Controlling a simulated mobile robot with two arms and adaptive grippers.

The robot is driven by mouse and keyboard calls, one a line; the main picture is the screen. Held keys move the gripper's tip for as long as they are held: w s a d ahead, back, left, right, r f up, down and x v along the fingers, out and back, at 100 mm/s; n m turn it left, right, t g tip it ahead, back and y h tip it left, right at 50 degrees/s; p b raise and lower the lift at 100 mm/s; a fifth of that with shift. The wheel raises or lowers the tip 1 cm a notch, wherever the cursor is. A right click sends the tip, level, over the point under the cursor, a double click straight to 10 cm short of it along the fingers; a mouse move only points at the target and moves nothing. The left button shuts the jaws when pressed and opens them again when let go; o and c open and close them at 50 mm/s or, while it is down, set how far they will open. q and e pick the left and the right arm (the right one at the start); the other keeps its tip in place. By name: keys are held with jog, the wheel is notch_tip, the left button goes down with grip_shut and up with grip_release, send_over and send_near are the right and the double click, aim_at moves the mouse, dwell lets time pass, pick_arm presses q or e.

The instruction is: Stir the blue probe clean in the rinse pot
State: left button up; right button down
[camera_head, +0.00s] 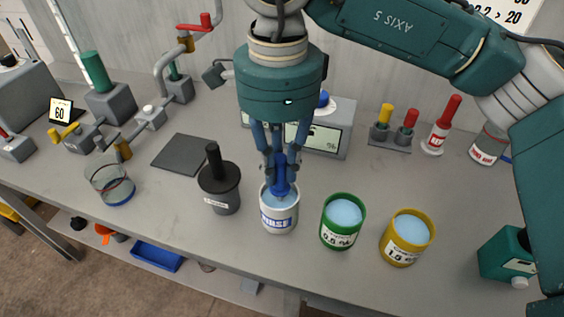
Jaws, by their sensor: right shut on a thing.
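The white rinse pot (279,219) stands on the bench at the middle of the head view, with a blue label and pale liquid inside. My right gripper (280,160) points straight down above the pot and is shut on the blue probe (281,182). The probe is upright and its lower end is inside the pot. Its tip is hidden by the pot and the liquid. My left gripper is not in view.
A dark lidded pot (220,191) stands close left of the rinse pot. A green pot (341,222) and a yellow pot (407,238), both holding pale blue liquid, stand to the right. A meter (333,137) is behind. A glass dish (112,184) is at left.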

jog(key=shift+r+p, duration=1.8)
jog(key=shift+r, duration=0.95)
jog(key=shift+r+p, duration=1.85)
jog(key=shift+r, duration=0.8)
